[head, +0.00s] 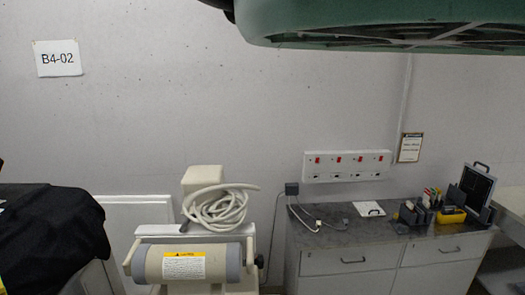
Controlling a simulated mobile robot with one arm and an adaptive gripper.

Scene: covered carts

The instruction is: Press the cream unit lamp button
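A cream unit (204,178) stands at the lower middle in the head view. A coiled pale cable (218,207) hangs on it. Below the coil is a grey and cream cylinder (215,264) with a yellow and white label and a dark knob at its right end. The bottom of the unit is cut off by the frame edge. I cannot make out a lamp button on it. My gripper is not in view.
A black cover (50,238) drapes something at the left. A drawer cabinet (345,262) holding small items stands at the right, below a wall panel with red switches (347,165). A large green body (380,18) overhangs the top right.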

